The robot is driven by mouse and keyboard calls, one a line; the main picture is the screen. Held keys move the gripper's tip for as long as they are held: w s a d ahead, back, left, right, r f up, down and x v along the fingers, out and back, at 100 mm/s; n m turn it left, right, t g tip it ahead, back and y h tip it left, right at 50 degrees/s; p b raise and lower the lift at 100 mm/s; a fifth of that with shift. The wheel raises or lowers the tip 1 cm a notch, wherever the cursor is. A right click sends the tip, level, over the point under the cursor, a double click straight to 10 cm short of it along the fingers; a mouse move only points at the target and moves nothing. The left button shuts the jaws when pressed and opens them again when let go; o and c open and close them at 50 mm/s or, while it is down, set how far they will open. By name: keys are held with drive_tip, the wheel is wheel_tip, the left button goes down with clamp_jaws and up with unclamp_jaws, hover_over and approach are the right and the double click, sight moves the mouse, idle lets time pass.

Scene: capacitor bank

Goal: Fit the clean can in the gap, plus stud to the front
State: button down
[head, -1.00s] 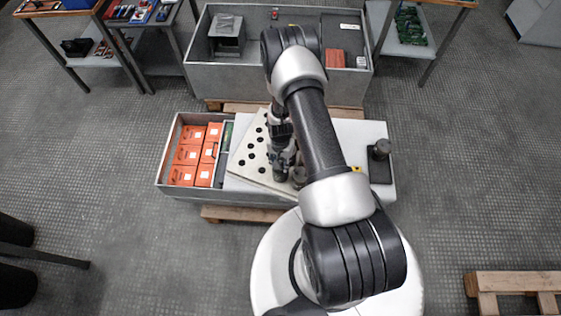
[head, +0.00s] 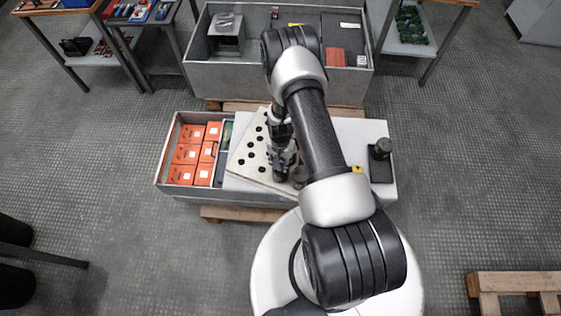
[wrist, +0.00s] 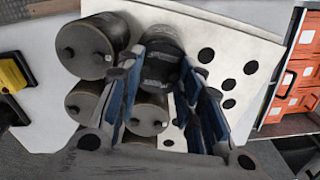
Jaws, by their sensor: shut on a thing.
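My gripper (wrist: 163,75) is shut on a dark cylindrical can (wrist: 165,62) in the wrist view, its blue-padded fingers on both sides of it. The held can is over the pale plate with dark round holes (wrist: 216,55). Other dark cans with end studs stand beside it: one upper left (wrist: 88,45), one lower left (wrist: 84,103), one below (wrist: 148,114). In the head view my gripper (head: 281,160) is above the plate (head: 247,160), and my arm hides part of the row. I cannot tell how the held can's studs point or whether it touches the plate.
An open tray of orange boxes (head: 186,153) adjoins the plate at left. A dark block with a knob (head: 381,158) stands at the bench's right end, near a yellow item (head: 357,169). A large grey bin (head: 260,80) stands behind.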

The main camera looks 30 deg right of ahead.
drive_tip(key=shift+f, duration=0.1)
idle(0.7)
drive_tip(key=c, duration=1)
unclamp_jaws()
drive_tip(key=shift+c, duration=0.2)
wheel_tip(320, 180, up, 12)
